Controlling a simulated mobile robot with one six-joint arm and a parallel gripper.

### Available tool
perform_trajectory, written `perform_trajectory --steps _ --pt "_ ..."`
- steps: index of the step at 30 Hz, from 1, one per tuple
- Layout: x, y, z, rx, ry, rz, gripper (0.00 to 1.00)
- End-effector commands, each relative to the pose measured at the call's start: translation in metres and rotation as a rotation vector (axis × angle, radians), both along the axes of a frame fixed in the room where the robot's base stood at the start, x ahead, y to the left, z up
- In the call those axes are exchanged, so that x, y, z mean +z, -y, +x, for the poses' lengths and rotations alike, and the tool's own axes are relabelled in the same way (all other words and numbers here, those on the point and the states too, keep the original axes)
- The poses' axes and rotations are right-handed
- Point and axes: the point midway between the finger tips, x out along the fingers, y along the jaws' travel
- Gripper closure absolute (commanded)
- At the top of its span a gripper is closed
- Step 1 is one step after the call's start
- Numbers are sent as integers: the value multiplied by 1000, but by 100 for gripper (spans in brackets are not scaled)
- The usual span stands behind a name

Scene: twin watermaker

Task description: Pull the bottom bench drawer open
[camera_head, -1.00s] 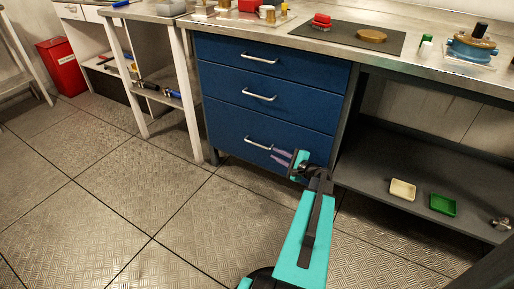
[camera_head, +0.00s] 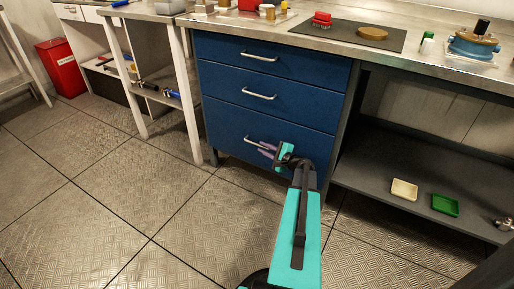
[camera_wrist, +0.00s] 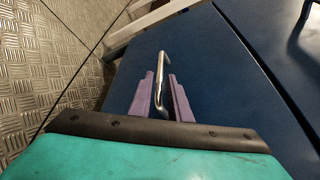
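The blue bench drawer unit has three drawers, all closed flush. The bottom drawer (camera_head: 222,122) has a silver bar handle (camera_head: 252,140). My gripper (camera_head: 264,149) is at the right part of that handle. In the wrist view the handle (camera_wrist: 162,68) runs lengthwise between the two purple fingers of my gripper (camera_wrist: 160,88). The fingers are open, one on each side of the bar, with a visible gap on the left. The right finger is close to the bar; whether it touches I cannot tell.
The middle drawer handle (camera_head: 259,95) and top drawer handle (camera_head: 259,57) are above. A table leg (camera_head: 190,110) stands just left of the unit. The floor in front is clear.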

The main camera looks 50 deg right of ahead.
Motion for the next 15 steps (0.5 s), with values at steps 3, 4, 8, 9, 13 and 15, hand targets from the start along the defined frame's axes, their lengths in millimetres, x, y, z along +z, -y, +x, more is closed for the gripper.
perform_trajectory --steps 3,4,8,9,13,15 --pt "-6 3 19 1 0 -2 83" --pt "-6 3 22 1 0 -1 83" --pt "-9 4 37 1 0 -1 83" --pt "-10 4 40 0 0 0 83" --pt "-11 5 46 0 0 0 83" --pt "-11 5 48 0 0 0 83"
